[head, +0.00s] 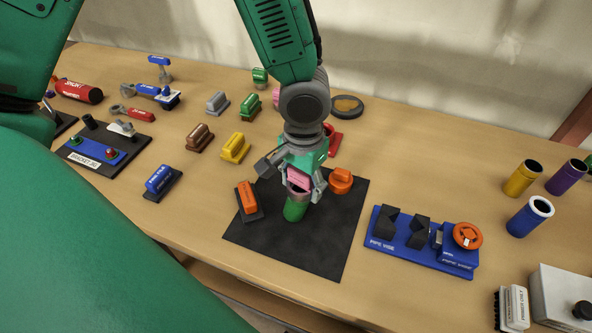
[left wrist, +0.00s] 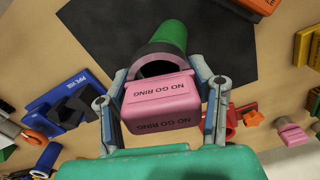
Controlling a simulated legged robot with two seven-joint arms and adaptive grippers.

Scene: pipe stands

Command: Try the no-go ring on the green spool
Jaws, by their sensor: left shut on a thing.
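My left gripper (head: 301,188) is shut on the pink block handle of the no-go ring (head: 298,179), over the black mat. In the left wrist view, the block of the no-go ring (left wrist: 160,100) reads "NO GO RING" and sits between both fingers of the left gripper (left wrist: 160,104). Its ring part, with a dark opening, is at the end of the green spool (head: 294,211). The green spool (left wrist: 174,36) extends beyond the ring over the mat. I cannot tell whether the ring is around the spool's end or only against it. My right gripper is not in view.
On the black mat (head: 330,235), an orange block (head: 247,197) stands left and an orange piece (head: 341,181) right. A blue pipe vise (head: 400,246) is to the right. Several coloured blocks lie behind left; yellow, purple and blue tubes (head: 530,215) stand far right.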

